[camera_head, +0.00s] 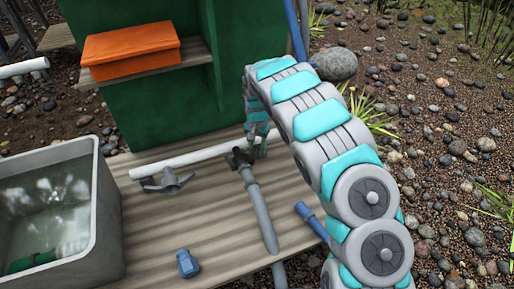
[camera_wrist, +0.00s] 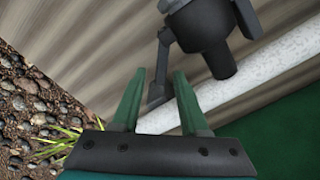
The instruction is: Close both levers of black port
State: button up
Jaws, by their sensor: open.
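The black port (camera_head: 240,158) is the dark coupling at the far end of a grey hose (camera_head: 262,215) on the wooden deck. In the wrist view the black port (camera_wrist: 205,40) shows large at the top. One dark lever (camera_wrist: 164,55) hangs from its left side, with its end between my fingers. The other lever (camera_wrist: 247,18) sticks out at its right side. My gripper (camera_wrist: 160,75) is open, with green fingers on either side of the first lever's end; I cannot tell whether they touch it. In the head view my gripper (camera_head: 259,145) is right beside the port, partly hidden by my arm.
A white pipe (camera_head: 193,158) runs behind the port. A grey fitting with handles (camera_head: 166,182), a blue fitting (camera_head: 187,263) and a blue pipe piece (camera_head: 311,220) lie on the deck (camera_head: 215,235). A water tub (camera_head: 107,220) stands left; a green panel (camera_head: 165,105) rises behind.

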jog(key=shift+c, duration=0.3)
grip_shut()
dwell(0.3)
